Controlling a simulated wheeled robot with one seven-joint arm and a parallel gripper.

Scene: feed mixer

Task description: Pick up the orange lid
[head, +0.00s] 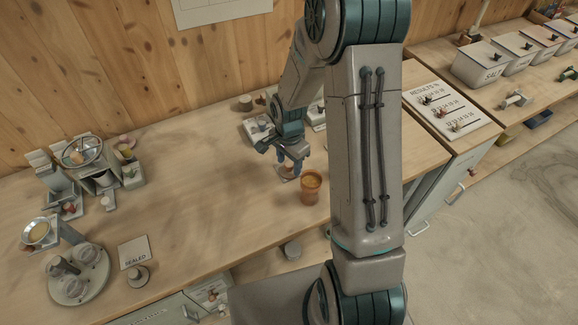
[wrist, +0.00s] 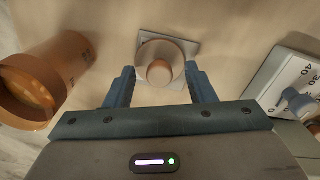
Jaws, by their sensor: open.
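In the wrist view, a round lid (wrist: 160,50) with an orange-brown ball knob (wrist: 159,72) rests on a pale square plate (wrist: 188,46). The lid's disc looks pale and tan here. My gripper (wrist: 161,84) is open, with one finger on each side of the knob and a gap on both sides. In the head view my gripper (head: 291,160) points down just above the table, over the small lid (head: 288,171), which it partly hides.
An orange cup (head: 311,188) stands close to my gripper; it also shows at the left of the wrist view (wrist: 52,75). A dial box (wrist: 292,88) is at the right there. A "SEALED" card (head: 134,252) lies at the left. The table's middle left is clear.

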